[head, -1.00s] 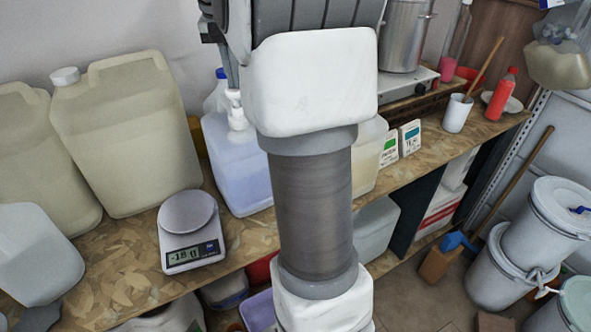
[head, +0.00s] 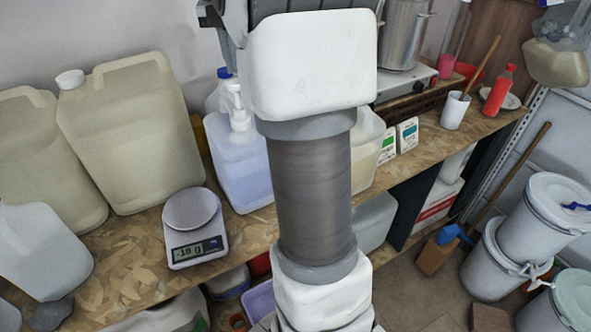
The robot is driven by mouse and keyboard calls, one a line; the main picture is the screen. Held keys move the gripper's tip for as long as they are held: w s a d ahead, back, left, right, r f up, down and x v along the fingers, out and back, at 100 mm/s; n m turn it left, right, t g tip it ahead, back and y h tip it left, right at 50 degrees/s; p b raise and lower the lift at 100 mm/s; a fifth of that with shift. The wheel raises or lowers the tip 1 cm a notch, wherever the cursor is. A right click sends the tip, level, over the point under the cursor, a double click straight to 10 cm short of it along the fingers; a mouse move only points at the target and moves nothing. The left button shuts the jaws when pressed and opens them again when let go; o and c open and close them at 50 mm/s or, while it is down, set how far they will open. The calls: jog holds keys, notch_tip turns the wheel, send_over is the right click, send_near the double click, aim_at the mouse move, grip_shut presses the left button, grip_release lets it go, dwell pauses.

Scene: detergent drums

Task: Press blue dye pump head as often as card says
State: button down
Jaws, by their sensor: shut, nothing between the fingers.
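A translucent jug of blue liquid (head: 243,172) stands on the bench, partly behind my arm. Its white pump head (head: 234,94) points up at the jug's top left. My gripper (head: 228,62) is partly in view at the top, just above the pump head. It is shut and holds nothing; my arm hides much of it. I cannot tell whether its tip touches the pump head. Two small cards stand right of my arm: one with a green patch (head: 387,147) and one with a blue-green patch (head: 408,134). Their writing is too small to read.
Large beige canisters (head: 132,130) stand left of the jug. A scale (head: 195,228) sits at the bench's front. A white cup (head: 454,111) and red bottle (head: 499,90) stand to the right. White buckets (head: 545,215) stand on the floor at right.

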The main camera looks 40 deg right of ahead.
jog(key=shift+f+b, duration=1.95)
jog(key=shift+f, duration=0.9)
jog(key=shift+r, duration=0.1)
notch_tip(320, 180, up, 6)
jog(key=p, duration=0.5)
jog(key=shift+f, duration=0.25)
jog(key=shift+r, duration=0.1)
notch_tip(320, 180, up, 6)
jog(key=p, duration=0.4)
jog(key=shift+p, duration=0.4)
